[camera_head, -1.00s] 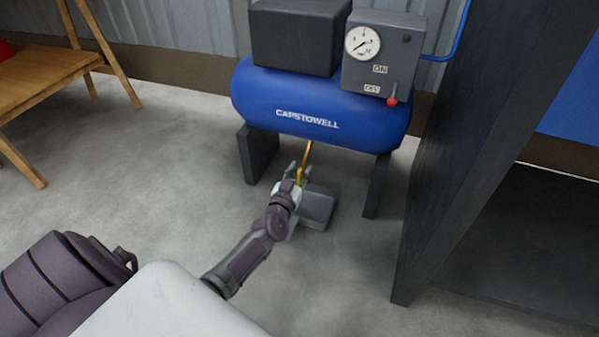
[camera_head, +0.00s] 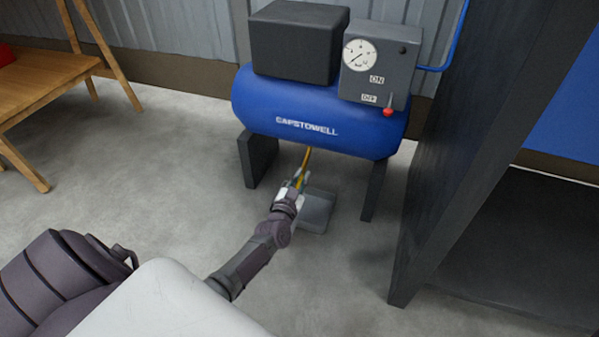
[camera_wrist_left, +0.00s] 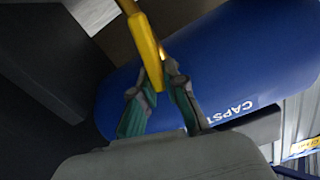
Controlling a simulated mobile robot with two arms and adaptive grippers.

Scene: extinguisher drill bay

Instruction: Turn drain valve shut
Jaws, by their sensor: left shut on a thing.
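The blue compressor tank (camera_head: 290,108) with CAPSTOWELL lettering stands on dark legs and also fills much of the left wrist view (camera_wrist_left: 225,60). A yellow drain valve lever (camera_head: 306,158) hangs below the tank. My left gripper (camera_head: 297,183) is at the lever's lower end, under the tank. In the left wrist view the lever (camera_wrist_left: 146,45) runs down between the fingers of my left gripper (camera_wrist_left: 160,92), which is shut on it. The lever's lower tip and the valve body are partly hidden. My right gripper is not in view.
A grey tray (camera_head: 318,208) lies on the floor under the tank. A control box (camera_head: 378,70) with a gauge and red switch sits on top. A dark upright panel (camera_head: 465,130) stands at right, a wooden bench (camera_head: 40,85) at far left. Floor between is clear.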

